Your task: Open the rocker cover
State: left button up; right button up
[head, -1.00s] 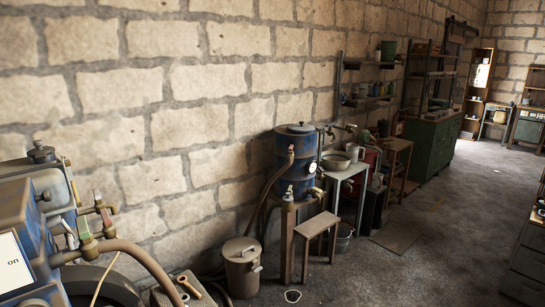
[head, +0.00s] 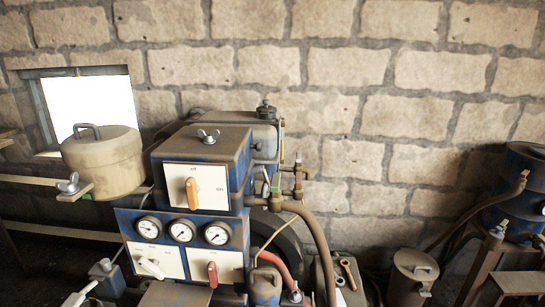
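A blue engine unit stands in the middle of the head view. Its upper box (head: 202,145) has a flat dark top with a wing nut (head: 208,136) on it and seems closed. A switch panel (head: 170,180) with an orange knob (head: 191,193) is on its front. Behind it is another worn blue housing (head: 235,118) with a dark cap (head: 265,109) at its right end. I cannot tell for sure which of these is the rocker cover.
A beige canister (head: 103,165) with a lid handle sits left of the box, beside a wing nut (head: 69,184). Three gauges (head: 181,231), a white lever (head: 151,267) and a red lever (head: 212,274) are below. Brass valves and a hose (head: 315,235) are on the right.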

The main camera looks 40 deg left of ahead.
aim_at(234, 146)
jog(key=i+l+u, duration=0.1)
jog(key=u, duration=0.25)
jog(key=l+u, duration=0.15)
jog(key=u, duration=0.2)
jog(key=i+l+u, duration=0.1)
jog(key=u, duration=1.05)
